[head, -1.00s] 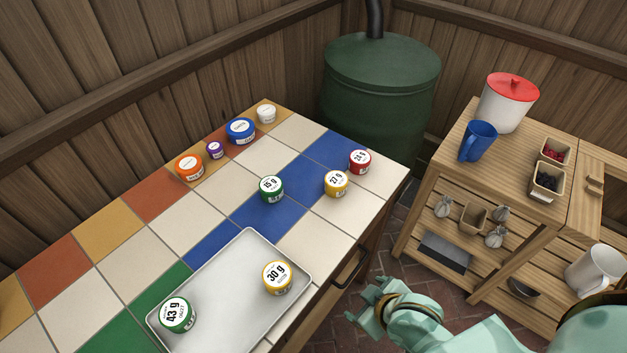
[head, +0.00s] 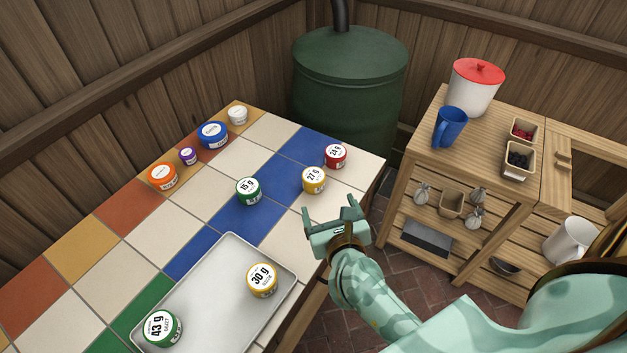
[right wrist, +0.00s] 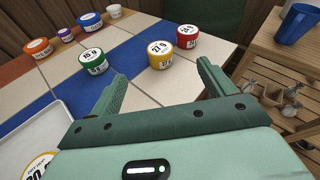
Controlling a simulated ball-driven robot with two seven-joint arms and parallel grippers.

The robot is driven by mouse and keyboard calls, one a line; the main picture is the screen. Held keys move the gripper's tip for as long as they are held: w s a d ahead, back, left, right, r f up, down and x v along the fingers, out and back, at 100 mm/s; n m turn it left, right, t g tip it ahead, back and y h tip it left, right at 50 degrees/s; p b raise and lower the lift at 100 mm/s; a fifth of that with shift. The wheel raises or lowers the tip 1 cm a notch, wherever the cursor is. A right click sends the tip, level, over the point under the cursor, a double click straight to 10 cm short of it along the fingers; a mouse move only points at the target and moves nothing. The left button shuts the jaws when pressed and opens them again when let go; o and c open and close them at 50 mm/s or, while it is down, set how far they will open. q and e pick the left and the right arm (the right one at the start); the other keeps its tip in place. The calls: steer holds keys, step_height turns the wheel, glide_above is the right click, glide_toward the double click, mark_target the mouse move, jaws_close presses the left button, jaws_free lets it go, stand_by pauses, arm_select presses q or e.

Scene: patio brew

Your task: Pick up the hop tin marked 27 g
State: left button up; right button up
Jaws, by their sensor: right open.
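The hop tin marked 27 g (head: 314,180) is yellow with a white lid and stands on the tiled table (head: 276,231) near its right edge. It also shows in the right wrist view (right wrist: 160,55), ahead of and between the fingers. My right gripper (head: 333,212) is open and empty at the table's right edge, just short of this tin. In the right wrist view, its two fingers (right wrist: 160,85) are spread wide. My left gripper is not in view.
A green 15 g tin (head: 248,191) and a red 24 g tin (head: 336,155) stand near the yellow one. A tray (head: 215,293) holds 43 g and 30 g tins. Several tins line the back. A wooden shelf (head: 480,165) stands right.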

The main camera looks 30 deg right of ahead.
mark_target(315, 183)
step_height(315, 183, down, 2)
steer(key=shift+w+d+f+m+g, duration=0.1)
steer(key=shift+m+g, duration=0.2)
steer(key=shift+m, duration=0.25)
steer(key=shift+f+m+g, duration=0.1)
steer(key=shift+m+g, duration=0.2)
steer(key=shift+m, duration=0.25)
steer(key=b+x, duration=0.2)
steer(key=x, duration=0.8)
steer(key=shift+f+b, duration=0.1)
steer(key=shift+b, duration=0.3)
steer(key=x, duration=0.2)
steer(key=b+x, duration=0.1)
steer(key=a+b+x, duration=0.1)
steer(key=x, duration=0.1)
steer(key=shift+w+d, duration=0.15)
steer(key=shift+w, duration=0.4)
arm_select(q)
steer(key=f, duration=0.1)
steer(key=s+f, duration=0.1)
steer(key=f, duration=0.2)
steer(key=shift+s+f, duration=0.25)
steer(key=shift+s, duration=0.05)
arm_select(e)
steer(key=shift+r, duration=0.3)
steer(key=c, duration=1.1)
